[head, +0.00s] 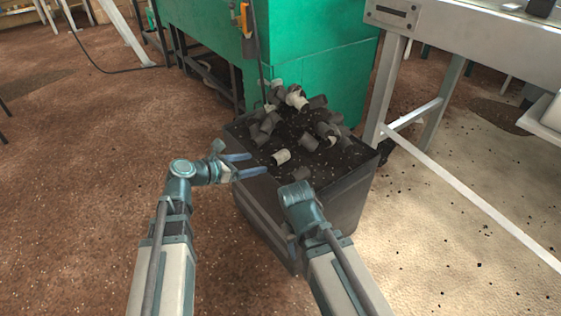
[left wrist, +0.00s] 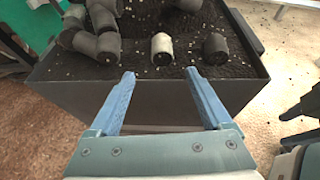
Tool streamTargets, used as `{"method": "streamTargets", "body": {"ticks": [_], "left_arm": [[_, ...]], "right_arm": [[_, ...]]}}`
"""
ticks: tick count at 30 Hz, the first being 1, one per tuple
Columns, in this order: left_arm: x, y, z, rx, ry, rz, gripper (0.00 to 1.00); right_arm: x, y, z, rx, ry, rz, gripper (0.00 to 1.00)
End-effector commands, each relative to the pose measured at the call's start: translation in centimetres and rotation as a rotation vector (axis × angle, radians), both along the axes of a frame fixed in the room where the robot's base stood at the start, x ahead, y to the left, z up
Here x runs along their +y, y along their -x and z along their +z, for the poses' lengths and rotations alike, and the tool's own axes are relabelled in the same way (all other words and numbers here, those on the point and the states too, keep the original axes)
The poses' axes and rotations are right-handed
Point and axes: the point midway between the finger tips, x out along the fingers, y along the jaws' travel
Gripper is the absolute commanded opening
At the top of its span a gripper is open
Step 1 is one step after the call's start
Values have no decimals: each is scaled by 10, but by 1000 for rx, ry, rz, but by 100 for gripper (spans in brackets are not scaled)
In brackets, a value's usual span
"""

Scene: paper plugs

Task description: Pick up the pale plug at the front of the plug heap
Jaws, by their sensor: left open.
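The pale plug (head: 281,156) lies at the front of the plug heap (head: 322,132), on dark material in a dark bin. In the left wrist view the pale plug (left wrist: 162,49) stands out between darker plugs, just past the bin's near rim. My left gripper (head: 257,163) is open and empty, at the bin's front left, short of the pale plug. In the left wrist view its fingers (left wrist: 160,74) point towards the pale plug, which appears between and beyond the tips.
The dark bin (head: 345,205) has raised walls. A dark plug (left wrist: 216,48) lies right of the pale one, and several more lie at left. A green machine (head: 300,60) stands behind the bin. A grey table frame (head: 395,75) is at right.

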Motion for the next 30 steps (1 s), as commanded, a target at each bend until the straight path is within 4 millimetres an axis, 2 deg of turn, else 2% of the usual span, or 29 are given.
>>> {"method": "streamTargets", "body": {"ticks": [1, 6, 20, 30], "left_arm": [[-8, -9, -9, 0, -1, -4, 82], [-27, -24, -17, 0, -1, -3, 82], [-40, -34, -22, 0, -1, -3, 82], [-74, -59, -38, 0, -2, -3, 82]], "right_arm": [[0, 0, -8, 0, 0, 0, 50], [0, 0, -17, -1, 0, 0, 50], [0, 0, -22, -2, -1, 0, 50], [0, 0, -38, -2, -1, 0, 50]]}}
